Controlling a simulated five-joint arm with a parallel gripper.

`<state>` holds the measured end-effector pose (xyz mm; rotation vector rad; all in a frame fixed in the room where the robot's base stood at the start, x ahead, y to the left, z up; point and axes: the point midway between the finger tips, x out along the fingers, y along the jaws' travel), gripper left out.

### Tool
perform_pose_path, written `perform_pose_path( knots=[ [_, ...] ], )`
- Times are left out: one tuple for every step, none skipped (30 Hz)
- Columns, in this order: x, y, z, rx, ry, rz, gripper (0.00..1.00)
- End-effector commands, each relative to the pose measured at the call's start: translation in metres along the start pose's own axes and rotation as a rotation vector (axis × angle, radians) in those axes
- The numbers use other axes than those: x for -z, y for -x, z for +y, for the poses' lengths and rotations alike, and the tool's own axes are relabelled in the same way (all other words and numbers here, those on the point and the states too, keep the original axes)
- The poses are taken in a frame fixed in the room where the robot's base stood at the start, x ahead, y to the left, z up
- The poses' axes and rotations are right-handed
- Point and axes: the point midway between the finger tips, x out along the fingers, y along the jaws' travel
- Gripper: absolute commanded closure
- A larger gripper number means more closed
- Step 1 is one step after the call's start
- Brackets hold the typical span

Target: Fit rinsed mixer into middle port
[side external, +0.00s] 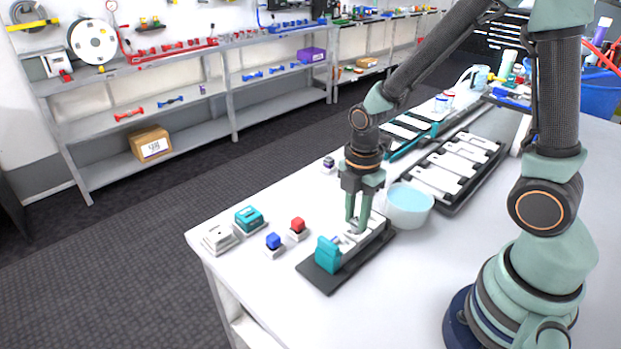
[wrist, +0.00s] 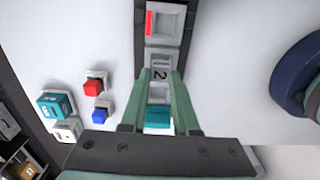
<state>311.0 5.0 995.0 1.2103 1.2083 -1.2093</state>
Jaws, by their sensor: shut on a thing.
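My gripper (side external: 357,224) points down at the middle of a dark plate (side external: 319,281) bearing a row of pale ports. In the wrist view its fingers (wrist: 164,76) close around a small pale piece, taken to be the mixer, at the middle port (wrist: 161,56), marked "2". The fingers hide most of the piece; I cannot tell how deep it sits. A teal block (side external: 328,254) stands at the plate's near end and shows low between the fingers in the wrist view (wrist: 158,117). A far port (wrist: 163,22) with a red strip lies beyond.
A pale bowl of bluish liquid (side external: 407,208) stands right behind the plate. A red block (side external: 298,226), a blue block (side external: 273,242), a teal box (side external: 249,218) and a white box (side external: 219,238) sit left. A dark tray (side external: 458,202) of white pieces lies farther back.

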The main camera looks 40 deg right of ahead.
Motion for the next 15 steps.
perform_pose_path(
  knots=[
    [0.0000,-0.0034,-0.0009,0.003,0.000,0.000,1.00],
    [0.0000,-0.0049,-0.0009,0.004,0.000,0.000,1.00],
    [0.0000,-0.0065,-0.0007,0.002,0.000,0.000,1.00],
    [0.0000,-0.0073,-0.0006,0.002,0.000,0.000,1.00],
    [0.0000,-0.0078,-0.0005,0.001,0.000,0.000,1.00],
    [0.0000,-0.0082,-0.0005,0.001,0.000,0.000,1.00],
    [0.0000,-0.0083,-0.0005,0.001,0.000,0.000,1.00],
    [0.0000,-0.0082,-0.0004,0.000,0.000,0.000,1.00],
    [0.0000,-0.0081,-0.0004,0.000,0.000,0.000,1.00],
    [0.0000,-0.0081,-0.0004,0.000,0.000,0.000,1.00],
    [0.0000,-0.0081,-0.0004,0.000,0.000,0.000,1.00],
    [0.0000,-0.0081,-0.0004,0.000,0.000,0.000,1.00],
    [0.0000,-0.0081,-0.0004,0.000,0.000,0.000,1.00],
    [0.0000,-0.0080,-0.0004,0.000,0.000,0.000,1.00],
    [0.0000,-0.0080,-0.0004,0.000,0.000,0.000,0.60]
  ],
)
